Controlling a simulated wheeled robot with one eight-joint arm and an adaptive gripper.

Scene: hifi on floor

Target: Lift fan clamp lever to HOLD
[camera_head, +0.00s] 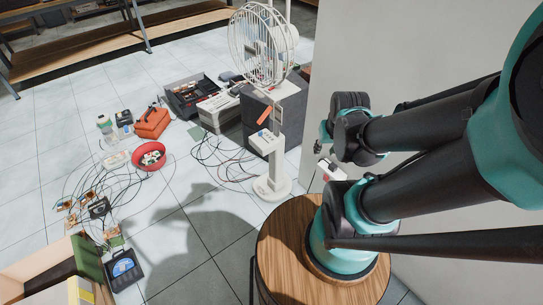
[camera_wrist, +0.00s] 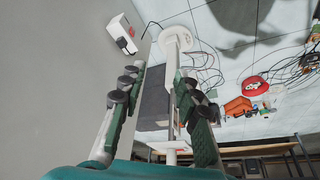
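The white standing fan (camera_head: 271,188) is upright on the floor, with its wire cage (camera_head: 258,45) on top of a slim column. An orange lever (camera_head: 264,115) sits tilted on the column, just above a white box (camera_head: 264,141). In the wrist view the fan's round base (camera_wrist: 175,39) and column appear upside down, beyond my fingers; the lever cannot be made out there. My gripper (camera_wrist: 160,76) is open, with nothing between its fingers. In the head view it is at the right of the fan, apart from it, and partly hidden by my arm.
A dark cabinet (camera_head: 285,112) stands behind the fan. A white box with a dark part (camera_wrist: 119,34) is by the grey wall (camera_wrist: 60,90). Cables, a red bowl (camera_head: 149,165) and an orange case (camera_head: 152,122) lie left. A round wooden top (camera_head: 285,240) is in front.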

